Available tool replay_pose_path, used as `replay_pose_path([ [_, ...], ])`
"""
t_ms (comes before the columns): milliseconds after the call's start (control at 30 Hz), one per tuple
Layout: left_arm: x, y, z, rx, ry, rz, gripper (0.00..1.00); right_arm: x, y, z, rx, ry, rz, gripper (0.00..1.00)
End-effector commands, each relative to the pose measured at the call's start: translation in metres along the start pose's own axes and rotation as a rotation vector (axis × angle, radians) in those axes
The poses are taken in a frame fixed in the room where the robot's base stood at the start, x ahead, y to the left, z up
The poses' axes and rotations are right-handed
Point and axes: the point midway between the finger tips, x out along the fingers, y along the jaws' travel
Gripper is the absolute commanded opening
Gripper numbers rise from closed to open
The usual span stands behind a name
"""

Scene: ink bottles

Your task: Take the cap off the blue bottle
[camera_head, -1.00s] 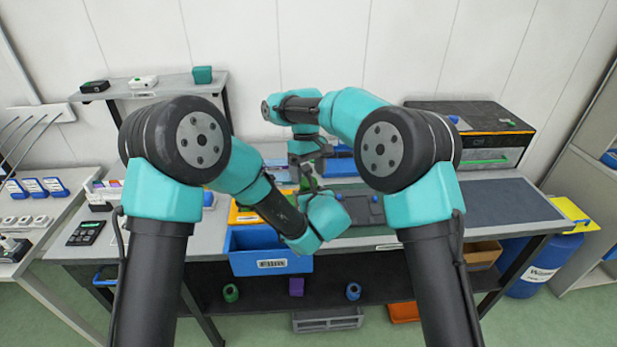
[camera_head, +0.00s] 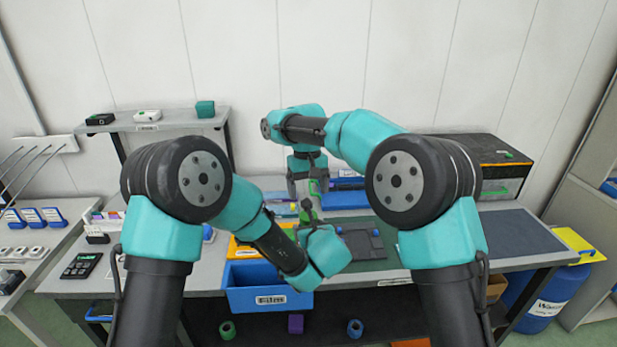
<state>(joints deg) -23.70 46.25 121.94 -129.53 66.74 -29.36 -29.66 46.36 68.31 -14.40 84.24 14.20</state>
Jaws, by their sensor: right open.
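I cannot make out the blue bottle for certain; my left wrist and the two grippers cover the middle of the bench. My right gripper (camera_head: 307,188) points down over the back middle of the bench, its two fingers apart with nothing seen between them. My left gripper (camera_head: 308,208) is mostly hidden behind its own teal wrist, in front of and just below the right gripper; its jaws cannot be read. A green item (camera_head: 308,216) shows right beside it, partly covered. A dark tray (camera_head: 362,243) with small blue pieces lies to the right of my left wrist.
A blue bin (camera_head: 268,299) hangs at the bench front, with an orange tray (camera_head: 240,250) behind it. A blue tray (camera_head: 345,197) is at the back. A black-topped box (camera_head: 475,150) stands back right. The dark mat (camera_head: 525,240) at right is clear.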

Motion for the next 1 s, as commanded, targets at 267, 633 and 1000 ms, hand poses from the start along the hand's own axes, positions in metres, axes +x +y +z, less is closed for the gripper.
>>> replay_pose_path([
  [267, 0.000, 0.000, 0.000, 0.000, -0.001, 0.000, 0.00, -0.032, 0.000, 0.004, 0.306, 0.119, 0.001, 0.83],
  [633, 0.000, 0.000, 0.000, 0.000, -0.001, 0.000, 0.00, -0.040, 0.000, 0.004, 0.400, 0.154, -0.007, 0.83],
  [1000, 0.000, 0.000, 0.000, 0.000, -0.001, 0.000, 0.00, -0.030, 0.001, 0.003, 0.398, 0.151, -0.006, 0.83],
])
